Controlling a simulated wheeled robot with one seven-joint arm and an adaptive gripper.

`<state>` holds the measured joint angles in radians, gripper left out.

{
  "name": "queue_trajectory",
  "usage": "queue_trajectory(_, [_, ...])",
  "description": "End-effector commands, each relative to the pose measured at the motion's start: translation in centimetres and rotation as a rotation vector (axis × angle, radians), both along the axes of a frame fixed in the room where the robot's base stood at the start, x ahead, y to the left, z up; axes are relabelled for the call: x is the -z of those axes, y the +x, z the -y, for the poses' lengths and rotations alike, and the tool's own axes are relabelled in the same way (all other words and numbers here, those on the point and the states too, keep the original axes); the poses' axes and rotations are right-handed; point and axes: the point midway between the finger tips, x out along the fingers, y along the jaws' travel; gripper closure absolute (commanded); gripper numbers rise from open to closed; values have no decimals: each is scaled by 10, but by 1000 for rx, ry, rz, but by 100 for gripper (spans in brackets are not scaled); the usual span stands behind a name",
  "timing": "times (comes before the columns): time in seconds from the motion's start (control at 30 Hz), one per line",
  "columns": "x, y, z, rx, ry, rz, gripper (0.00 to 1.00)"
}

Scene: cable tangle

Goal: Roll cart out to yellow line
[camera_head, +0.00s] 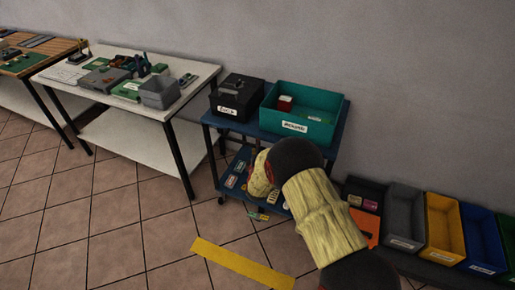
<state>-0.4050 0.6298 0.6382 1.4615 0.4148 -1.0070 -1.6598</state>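The blue two-shelf cart (343,116) stands by the wall, right of the white table. It carries a black box (236,100) and a teal bin (311,103) on top, with small flat items on its lower shelf. My arm, in a yellow sleeve with black joints, reaches up from the bottom right and covers the cart's front right part. My gripper's fingers cannot be seen; they appear hidden behind my arm, so any contact with the cart is hidden too.
A white table (204,84) with boxes and tools stands left of the cart, close to it. A wooden table is farther left. Grey (404,214), yellow (444,228) and blue (481,238) bins line the right. The floor at lower left is clear.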

Motion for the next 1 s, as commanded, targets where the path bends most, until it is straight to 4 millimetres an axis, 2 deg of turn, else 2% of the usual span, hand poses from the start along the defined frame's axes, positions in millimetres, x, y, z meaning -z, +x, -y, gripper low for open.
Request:
queue_trajectory(0.1, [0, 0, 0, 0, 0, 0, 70])
queue_trajectory(0.63, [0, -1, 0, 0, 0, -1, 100])
queue_trajectory(1.0, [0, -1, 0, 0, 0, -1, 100])
